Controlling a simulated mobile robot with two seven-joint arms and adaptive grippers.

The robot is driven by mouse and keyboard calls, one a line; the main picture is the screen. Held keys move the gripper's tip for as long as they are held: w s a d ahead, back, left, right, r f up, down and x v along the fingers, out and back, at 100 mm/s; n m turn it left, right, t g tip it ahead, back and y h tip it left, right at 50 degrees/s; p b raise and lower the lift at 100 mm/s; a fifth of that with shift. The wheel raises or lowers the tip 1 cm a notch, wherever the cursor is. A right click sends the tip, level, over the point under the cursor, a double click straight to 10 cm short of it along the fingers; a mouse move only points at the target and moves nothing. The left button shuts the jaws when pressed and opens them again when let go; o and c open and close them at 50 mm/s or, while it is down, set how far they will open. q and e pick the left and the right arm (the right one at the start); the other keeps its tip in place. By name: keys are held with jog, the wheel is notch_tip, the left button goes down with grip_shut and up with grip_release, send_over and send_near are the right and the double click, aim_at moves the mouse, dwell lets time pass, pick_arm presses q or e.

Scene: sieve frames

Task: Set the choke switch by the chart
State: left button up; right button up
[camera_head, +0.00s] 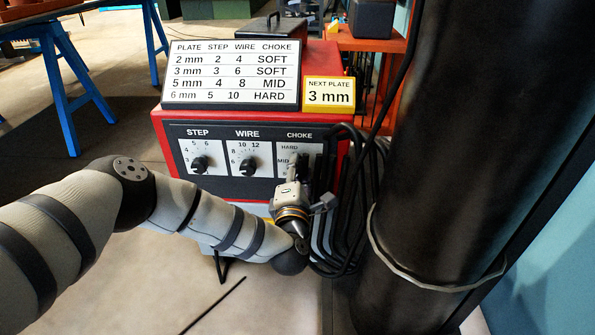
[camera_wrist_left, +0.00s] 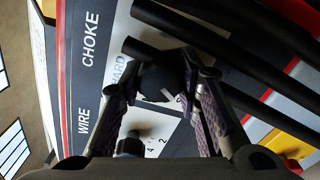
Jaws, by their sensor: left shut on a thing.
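The choke switch is a dark knob (camera_wrist_left: 160,80) on the right of the red machine's front panel (camera_head: 222,186). In the left wrist view it sits between my left gripper's fingers (camera_wrist_left: 163,92), which are shut on it. My left gripper (camera_head: 300,168) covers most of the choke plate in the head view. HARD and MID show there; the pointer and lowest label are hidden. The chart (camera_head: 232,73) gives 3 mm: step 3, wire 6, choke SOFT. The yellow card (camera_head: 329,94) reads NEXT PLATE 3 mm. My right gripper is not in view.
The step knob (camera_head: 200,164) and wire knob (camera_head: 248,164) are left of the choke. Black cables (camera_head: 358,190) hang close on the right, and black bars cross near the fingers in the wrist view. Blue trestles (camera_head: 68,85) stand at the back left.

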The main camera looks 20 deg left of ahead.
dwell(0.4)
pick_arm(q)
jog(key=o, duration=1.2)
jog(key=shift+d, duration=0.1)
jog(key=v, duration=1.2)
jog(key=shift+r, duration=0.1)
